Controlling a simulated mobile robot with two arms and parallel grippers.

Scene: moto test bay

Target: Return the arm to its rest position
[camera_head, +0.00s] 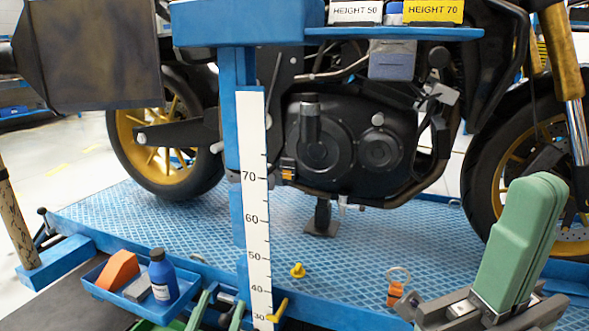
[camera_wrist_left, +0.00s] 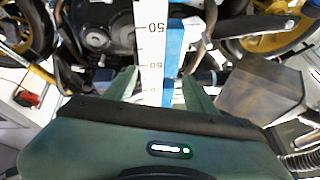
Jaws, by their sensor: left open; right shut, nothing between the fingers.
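My left gripper (camera_head: 218,298) is low in the head view, its two green fingers spread apart just left of the foot of the white ruler (camera_head: 255,190). In the left wrist view my left gripper (camera_wrist_left: 160,85) is open, with the ruler (camera_wrist_left: 154,40) showing in the gap between its fingers; I cannot tell whether it is beyond them or between them. Nothing is held. My right gripper (camera_head: 545,185) is at the lower right in the head view. Its green fingers are pressed together, empty, and point up in front of the motorcycle's front wheel.
A motorcycle (camera_head: 340,150) stands on a blue platform (camera_head: 200,225). A blue post (camera_head: 237,70) carries a shelf (camera_head: 430,33) with height labels. A tray (camera_head: 185,300) at lower left holds a blue bottle (camera_head: 162,275) and an orange block (camera_head: 118,270). A brown box (camera_head: 90,60) is at upper left.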

